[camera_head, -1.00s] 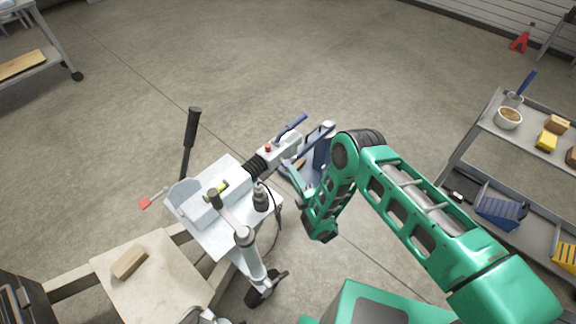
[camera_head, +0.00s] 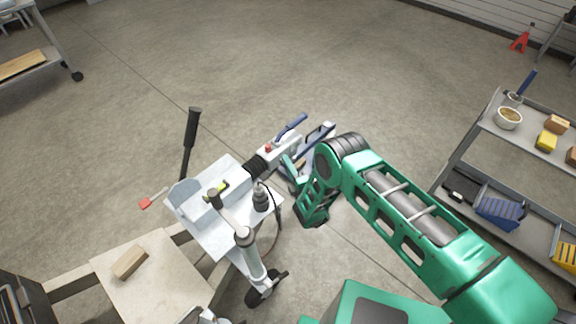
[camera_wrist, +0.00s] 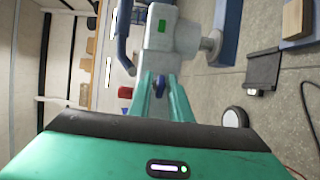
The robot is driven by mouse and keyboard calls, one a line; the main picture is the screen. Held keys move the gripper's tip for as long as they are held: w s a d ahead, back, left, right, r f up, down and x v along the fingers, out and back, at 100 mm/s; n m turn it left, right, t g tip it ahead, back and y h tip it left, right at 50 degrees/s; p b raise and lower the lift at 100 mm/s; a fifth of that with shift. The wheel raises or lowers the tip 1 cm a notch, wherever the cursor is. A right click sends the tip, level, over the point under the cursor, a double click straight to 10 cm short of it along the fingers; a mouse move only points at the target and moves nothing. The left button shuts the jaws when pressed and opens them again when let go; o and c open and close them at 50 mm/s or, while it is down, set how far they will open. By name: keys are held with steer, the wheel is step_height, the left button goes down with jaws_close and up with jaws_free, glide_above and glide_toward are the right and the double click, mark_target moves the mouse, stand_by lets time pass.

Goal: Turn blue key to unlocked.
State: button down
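The grey coupling head (camera_head: 275,153) of the trailer frame lies at the middle of the head view and also shows at the top of the wrist view (camera_wrist: 172,32). A small dark blue piece, seemingly the blue key (camera_wrist: 160,86), shows below it, between my fingertips in the wrist view. My gripper (camera_wrist: 161,80) has its two green fingers on either side of this piece, with a narrow gap between them; contact is not clear. The key's turn position cannot be read. In the head view my wrist hides that side of the coupling.
A blue handle (camera_head: 291,125) and a red knob (camera_head: 268,148) sit on the coupling. A grey shelf cart (camera_head: 475,130) stands at right. The floor beyond the coupling is clear.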

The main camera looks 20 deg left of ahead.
steer(key=shift+m, duration=0.3)
steer(key=m+g+h, duration=0.1)
steer(key=m, duration=0.3)
steer(key=shift+d+g, duration=0.1)
steer(key=shift+g, duration=0.3)
steer(key=m+g, duration=0.3)
steer(key=m, duration=0.1)
steer(key=shift+d+f+m, duration=0.1)
steer(key=shift+f+m, duration=0.05)
steer(key=shift+m, duration=0.15)
steer(key=m+g, duration=0.1)
steer(key=m, duration=0.1)
steer(key=shift+w+m+g, duration=0.1)
steer(key=shift+m+g, duration=0.3)
steer(key=shift+m+g+y, duration=0.3)
steer(key=shift+m+g, duration=0.2)
steer(key=shift+m, duration=0.2)
steer(key=c, duration=1.9)
jaws_free()
